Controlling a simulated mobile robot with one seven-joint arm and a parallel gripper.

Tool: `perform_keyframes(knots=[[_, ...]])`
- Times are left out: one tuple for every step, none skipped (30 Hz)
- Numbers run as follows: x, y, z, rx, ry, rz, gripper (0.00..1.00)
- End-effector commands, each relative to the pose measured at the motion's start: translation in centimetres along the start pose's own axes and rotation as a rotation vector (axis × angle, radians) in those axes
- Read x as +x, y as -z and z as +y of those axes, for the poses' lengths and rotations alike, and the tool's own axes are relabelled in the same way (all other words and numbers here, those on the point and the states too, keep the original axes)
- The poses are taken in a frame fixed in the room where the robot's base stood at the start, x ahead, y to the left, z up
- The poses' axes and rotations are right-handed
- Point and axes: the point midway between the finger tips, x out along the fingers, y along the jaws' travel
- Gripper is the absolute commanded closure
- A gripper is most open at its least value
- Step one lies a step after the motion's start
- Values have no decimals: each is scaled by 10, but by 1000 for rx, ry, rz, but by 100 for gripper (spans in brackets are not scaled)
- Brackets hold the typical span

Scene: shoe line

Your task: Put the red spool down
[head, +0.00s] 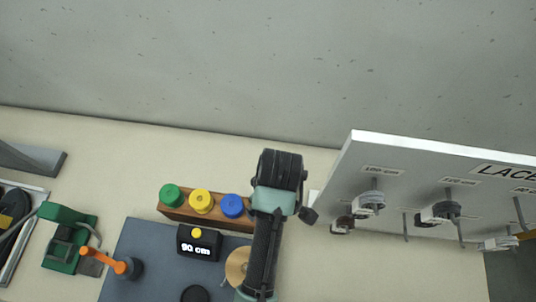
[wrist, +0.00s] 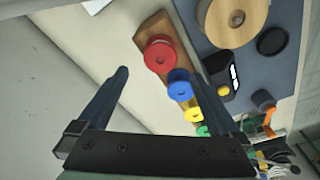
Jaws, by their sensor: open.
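The red spool (wrist: 160,55) stands on the wooden rack (wrist: 148,28), at the end of a row beside the blue spool (wrist: 179,88). My gripper (wrist: 151,76) is open, its two fingers spread wide in the wrist view. The red spool shows beyond the fingertips, between their lines, and nothing is held. In the head view my arm covers the red spool and the right end of the wooden rack (head: 170,214); I cannot make out the fingertips there.
The blue spool (head: 232,206), yellow spool (head: 201,201) and green spool (head: 171,195) stand on the rack. A grey lace board (head: 355,165) with hooks rises at the right.

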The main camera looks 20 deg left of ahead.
Motion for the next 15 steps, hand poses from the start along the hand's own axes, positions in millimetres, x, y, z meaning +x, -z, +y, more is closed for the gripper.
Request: perform_keyframes(knots=[[-8,0,1,0,-4,3,0],[-13,1,1,0,-4,3,0],[-19,1,1,0,-3,3,0],[-22,1,1,0,-3,2,0],[-25,0,1,0,-1,1,0],[-29,0,0,0,-2,1,0],[-31,0,0,0,-1,1,0],[-33,0,0,0,0,0,0],[-34,0,0,0,0,0,0],[-35,0,0,0,0,0,0],[-36,0,0,0,0,0,0],[-36,0,0,0,0,0,0],[-37,1,1,2,-4,2,0],[-38,2,4,7,-14,9,0],[-43,6,10,22,-39,26,0]])
